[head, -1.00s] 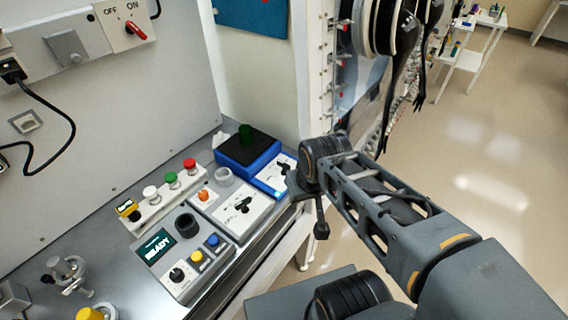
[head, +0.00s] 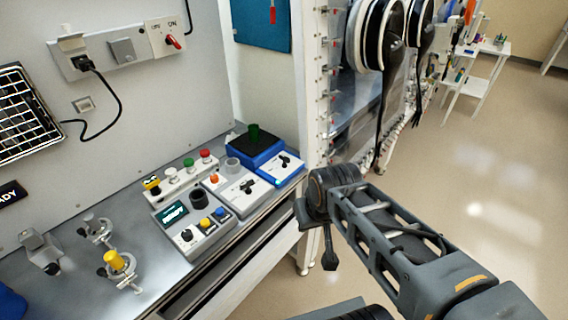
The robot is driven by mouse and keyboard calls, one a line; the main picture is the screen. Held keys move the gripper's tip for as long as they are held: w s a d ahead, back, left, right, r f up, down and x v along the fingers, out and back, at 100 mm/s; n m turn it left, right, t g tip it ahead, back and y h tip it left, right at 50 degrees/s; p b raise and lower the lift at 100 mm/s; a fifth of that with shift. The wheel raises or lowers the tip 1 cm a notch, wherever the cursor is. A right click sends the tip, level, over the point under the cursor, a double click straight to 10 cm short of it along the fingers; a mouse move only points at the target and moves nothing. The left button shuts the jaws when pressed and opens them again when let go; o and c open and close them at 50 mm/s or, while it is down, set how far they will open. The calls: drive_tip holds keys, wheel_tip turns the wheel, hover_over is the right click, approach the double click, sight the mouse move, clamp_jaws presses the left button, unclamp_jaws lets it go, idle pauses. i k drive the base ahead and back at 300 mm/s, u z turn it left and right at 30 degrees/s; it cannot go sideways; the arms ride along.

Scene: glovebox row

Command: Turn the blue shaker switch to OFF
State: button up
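The blue shaker (head: 256,158) stands at the far right end of the bench, with a dark top plate and a green cup on it. Its sloped front has a white panel (head: 278,171) with a black rotary switch (head: 287,162). The labels are too small to read, so I cannot tell which position it is in. My gripper (head: 329,262) hangs down at the end of my arm, in front of the bench and to the right of and below the switch, clear of it. I see it side-on and small; its fingers cannot be told apart.
Left of the shaker is a similar grey unit (head: 240,193) with a black knob and an orange button. Black glovebox gloves (head: 389,60) hang behind my arm. The floor right is clear.

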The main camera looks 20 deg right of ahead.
sight(286, 159)
drive_tip(key=u, duration=0.8)
drive_tip(key=i, duration=0.55)
drive_tip(key=z, duration=0.75)
